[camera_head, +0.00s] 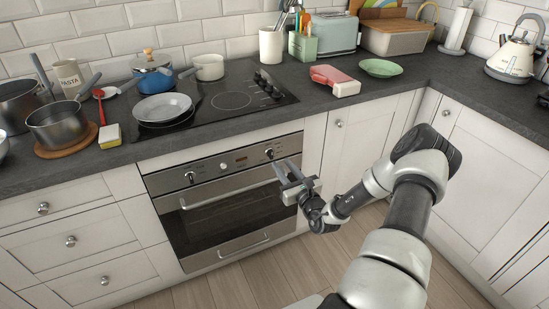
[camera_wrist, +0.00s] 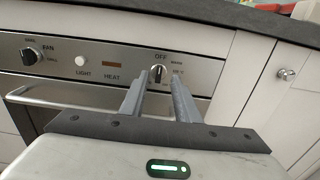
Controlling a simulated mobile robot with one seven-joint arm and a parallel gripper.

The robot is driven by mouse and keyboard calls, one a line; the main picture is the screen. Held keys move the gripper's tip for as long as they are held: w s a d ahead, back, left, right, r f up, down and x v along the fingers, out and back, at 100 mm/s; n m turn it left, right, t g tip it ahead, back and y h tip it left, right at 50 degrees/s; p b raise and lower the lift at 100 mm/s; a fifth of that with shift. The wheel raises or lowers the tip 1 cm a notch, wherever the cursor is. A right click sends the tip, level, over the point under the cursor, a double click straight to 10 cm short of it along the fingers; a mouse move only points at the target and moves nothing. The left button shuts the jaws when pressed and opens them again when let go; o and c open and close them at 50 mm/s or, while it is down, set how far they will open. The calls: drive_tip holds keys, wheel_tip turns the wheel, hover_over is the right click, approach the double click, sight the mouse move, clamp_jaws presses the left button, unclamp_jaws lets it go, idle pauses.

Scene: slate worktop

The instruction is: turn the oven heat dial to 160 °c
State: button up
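The oven (camera_head: 228,205) is set under the worktop, with a steel control panel above its door. Its heat dial (camera_wrist: 159,74) is a dark round knob on the right of the panel, with OFF printed above it and WARM to its upper right. The dial also shows in the head view (camera_head: 269,153). My gripper (camera_wrist: 159,82) is open, pointing at the panel, with one finger on each side of the dial in the wrist view. I cannot tell whether the fingers touch it. The head view shows my gripper (camera_head: 287,170) in front of the oven's upper right. The 160 mark is not readable.
A fan dial (camera_wrist: 31,55), a light button (camera_wrist: 80,60) and an amber display (camera_wrist: 114,66) lie left on the panel. The door's bar handle (camera_head: 225,192) runs below. Pans and a hob (camera_head: 232,98) are on the worktop above. The floor (camera_head: 265,279) in front looks clear.

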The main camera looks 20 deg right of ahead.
sight(272, 152)
drive_tip(key=w+b, duration=0.1)
drive_tip(key=w, duration=0.6)
drive_tip(key=shift+w+a, duration=0.1)
drive_tip(key=shift+a, duration=0.05)
clamp_jaws()
